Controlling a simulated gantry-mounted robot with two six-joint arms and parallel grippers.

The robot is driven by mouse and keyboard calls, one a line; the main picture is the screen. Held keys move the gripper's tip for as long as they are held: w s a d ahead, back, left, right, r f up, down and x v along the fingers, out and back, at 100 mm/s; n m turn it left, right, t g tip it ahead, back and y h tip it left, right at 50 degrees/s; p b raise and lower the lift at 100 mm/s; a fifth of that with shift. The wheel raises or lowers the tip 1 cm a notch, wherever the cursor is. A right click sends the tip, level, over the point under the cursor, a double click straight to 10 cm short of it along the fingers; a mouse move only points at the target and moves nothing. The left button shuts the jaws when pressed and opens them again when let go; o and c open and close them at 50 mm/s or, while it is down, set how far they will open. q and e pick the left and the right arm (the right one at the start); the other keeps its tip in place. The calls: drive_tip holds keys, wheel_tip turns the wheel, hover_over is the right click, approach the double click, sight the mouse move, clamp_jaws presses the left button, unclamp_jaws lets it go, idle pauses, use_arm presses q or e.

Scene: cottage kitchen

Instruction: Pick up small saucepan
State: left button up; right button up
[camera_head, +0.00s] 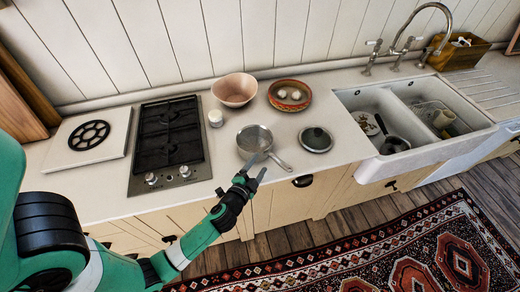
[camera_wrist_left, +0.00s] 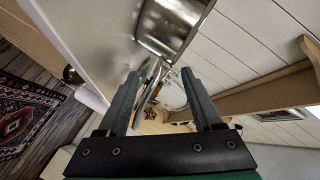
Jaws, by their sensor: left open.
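The small saucepan (camera_head: 254,137) is silver and stands upright on the counter, right of the stove. Its handle (camera_head: 281,162) points toward the counter's front edge. My left gripper (camera_head: 257,169) is open and empty, just in front of the pan and left of the handle's end. In the left wrist view the shiny pan (camera_wrist_left: 172,25) shows at the top, beyond my open gripper (camera_wrist_left: 160,75). A silver strip, likely the handle, shows between the fingers; I cannot tell if either finger touches it. My right gripper is not in view.
A round dark lid (camera_head: 316,139) lies right of the pan. The stove (camera_head: 170,142) is left, the sink (camera_head: 368,108) right.

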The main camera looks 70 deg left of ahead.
sight(266, 154)
use_arm(q)
drive_tip(key=x, duration=0.2)
drive_tip(key=shift+w+a, duration=0.2)
drive_tip(key=x, duration=0.5)
drive_tip(key=shift+w+r, duration=0.1)
drive_tip(key=shift+r, duration=0.1)
clamp_jaws()
drive_tip(key=shift+f, duration=0.15)
